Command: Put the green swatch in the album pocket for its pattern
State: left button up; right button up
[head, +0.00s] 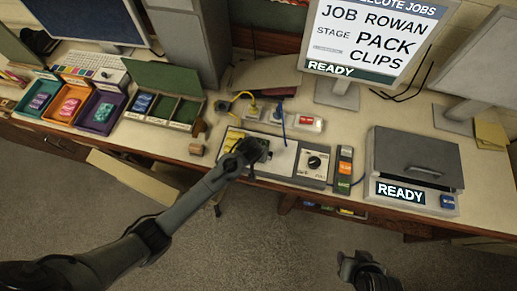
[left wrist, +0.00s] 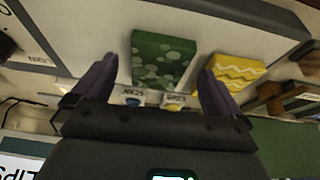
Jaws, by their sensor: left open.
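The green swatch (left wrist: 162,58), dark with pale round spots, lies on a light surface between my left gripper's spread fingers in the left wrist view. My left gripper (head: 256,150) is open, over the pale board (head: 279,158) at the bench front; it hides the green swatch in the head view. A yellow swatch with pale waves (left wrist: 240,72) lies beside the green one; it also shows in the head view (head: 233,139). A green-lidded case (head: 166,75) with labelled compartments stands at left; I cannot tell if it is the album. My right gripper (head: 361,267) hangs before the bench, its jaws unclear.
Orange, purple and teal trays (head: 85,130) with coloured packs stand at far left. A dial box (head: 314,164) and a grey lidded machine (head: 415,160) reading READY are to the right. A monitor (head: 370,40) stands behind. Yellow and blue cables rise near the board.

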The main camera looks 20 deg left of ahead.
pick_arm(q)
jog(key=shift+x, duration=1.1)
jog(key=shift+c, duration=0.2)
jog(key=c, duration=1.1)
